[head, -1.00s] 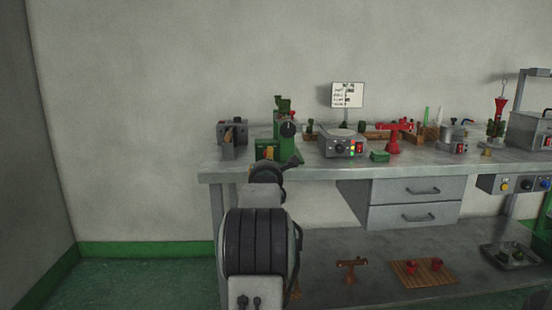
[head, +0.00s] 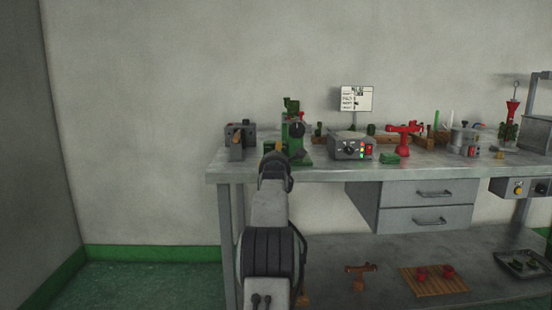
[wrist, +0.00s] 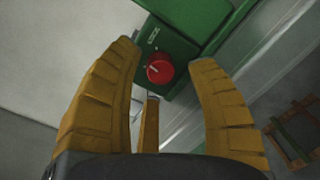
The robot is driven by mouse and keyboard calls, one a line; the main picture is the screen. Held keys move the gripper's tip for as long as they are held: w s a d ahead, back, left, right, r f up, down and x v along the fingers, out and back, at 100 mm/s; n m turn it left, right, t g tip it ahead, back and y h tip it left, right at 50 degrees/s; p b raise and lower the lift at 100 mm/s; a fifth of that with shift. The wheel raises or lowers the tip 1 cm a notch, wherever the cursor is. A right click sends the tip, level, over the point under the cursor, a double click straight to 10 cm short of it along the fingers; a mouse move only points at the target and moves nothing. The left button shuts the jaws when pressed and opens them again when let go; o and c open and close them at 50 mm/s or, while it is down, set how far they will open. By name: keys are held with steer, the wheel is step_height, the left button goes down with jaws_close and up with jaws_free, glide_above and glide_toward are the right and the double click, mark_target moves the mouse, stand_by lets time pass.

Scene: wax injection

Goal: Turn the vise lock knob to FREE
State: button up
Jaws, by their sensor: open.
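In the wrist view a round red knob (wrist: 160,68) with a pale pointer mark sits on the face of a green block (wrist: 168,45). In the head view the green machine (head: 296,130) with a black dial stands at the bench's left part. My arm hides its lower front, and the red knob is not seen there.
The metal bench (head: 320,178) carries a grey box (head: 240,142) left of the machine. A control box with lit buttons (head: 350,148) and a red stand (head: 404,140) are to the right. Drawers (head: 428,205) hang below the bench top. Floor at left is clear.

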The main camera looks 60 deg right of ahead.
steer(key=shift+o, duration=0.2)
steer(key=shift+w+d, duration=0.15)
steer(key=shift+d, duration=0.1)
jaws_close()
stand_by(0.5)
